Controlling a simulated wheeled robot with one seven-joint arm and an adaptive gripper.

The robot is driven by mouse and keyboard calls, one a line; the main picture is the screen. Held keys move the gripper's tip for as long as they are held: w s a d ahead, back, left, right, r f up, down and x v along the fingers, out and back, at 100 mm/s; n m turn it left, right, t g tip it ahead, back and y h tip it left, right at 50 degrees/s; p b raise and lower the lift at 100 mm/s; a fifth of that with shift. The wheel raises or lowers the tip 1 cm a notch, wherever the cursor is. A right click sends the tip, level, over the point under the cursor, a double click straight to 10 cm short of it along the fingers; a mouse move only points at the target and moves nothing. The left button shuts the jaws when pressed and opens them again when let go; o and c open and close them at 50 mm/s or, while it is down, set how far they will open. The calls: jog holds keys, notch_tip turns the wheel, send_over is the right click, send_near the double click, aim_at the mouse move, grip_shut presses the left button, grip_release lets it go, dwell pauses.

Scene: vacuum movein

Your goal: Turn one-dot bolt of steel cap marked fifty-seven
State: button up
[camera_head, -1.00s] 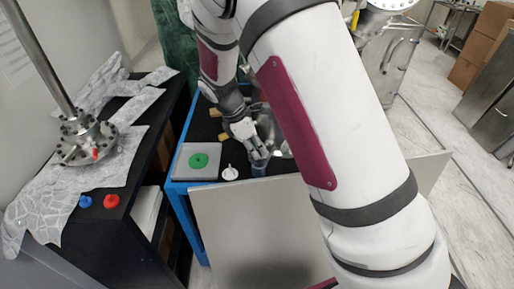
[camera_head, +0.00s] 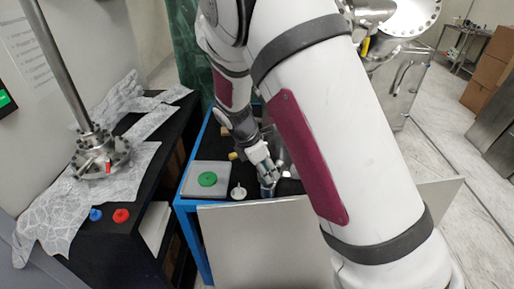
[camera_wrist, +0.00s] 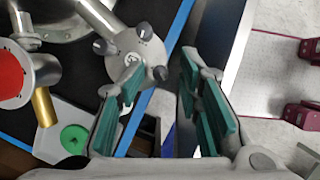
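In the wrist view a round steel cap (camera_wrist: 130,48) with several dark-ended bolts around its rim lies near the top middle. A small mark shows at its centre, but I cannot read it clearly. Tiny marks show on some bolt ends; I cannot tell which has one dot.
A green disc (camera_head: 207,179) sits on a grey block left of my gripper, with a white knob (camera_head: 238,192) between. A pale panel (camera_head: 255,245) stands before the table. Red (camera_head: 121,215) and blue (camera_head: 96,214) knobs lie on the left black table beside a steel flange (camera_head: 102,155).

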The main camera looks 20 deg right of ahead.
jog(key=s+a+r+n, duration=0.1)
jog(key=a+r+n, duration=0.1)
jog(key=r, duration=0.4)
jog(key=s+a+r+n+t, duration=0.1)
jog(key=a+r+n, duration=0.1)
jog(key=r, duration=0.5)
jog(key=shift+s+a+t, duration=0.25)
jog(key=shift+a+t, duration=0.05)
jog(key=shift+a, duration=0.05)
jog(key=shift+f, duration=0.1)
